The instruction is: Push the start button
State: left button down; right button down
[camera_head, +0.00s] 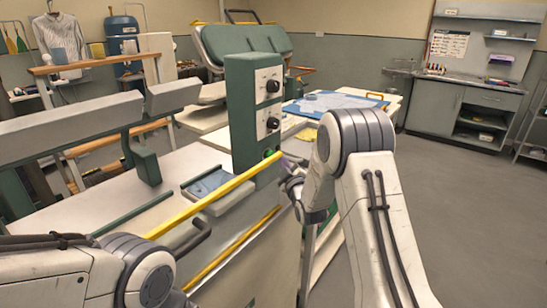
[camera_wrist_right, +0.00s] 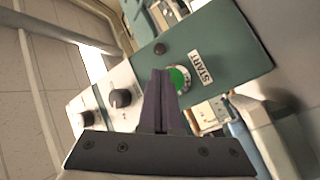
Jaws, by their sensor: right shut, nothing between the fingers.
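The green start button (camera_head: 268,152) sits low on the front of the tall dark green control box (camera_head: 238,115). In the right wrist view the button (camera_wrist_right: 180,78) is beside a white START label (camera_wrist_right: 202,68). My right gripper (camera_head: 284,162) is at the box's right side, close to the button. In the wrist view its two dark fingers (camera_wrist_right: 163,76) are together and empty, and their tips overlap the button's left edge. I cannot tell whether they touch it. My left arm is at the lower left, but its gripper is out of view.
Two black knobs (camera_head: 272,86) are on white panels above the button. A padded grey press arm (camera_head: 70,120) is at the left. Open floor (camera_head: 460,200) lies at the right.

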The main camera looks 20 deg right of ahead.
pick_arm(q)
jog(key=shift+s+d+f+b, duration=0.1)
jog(key=shift+f+b, duration=0.2)
pick_arm(e)
jog(key=shift+w+a+r, duration=0.15)
jog(key=shift+w+a, duration=0.05)
jog(key=shift+a, duration=0.05)
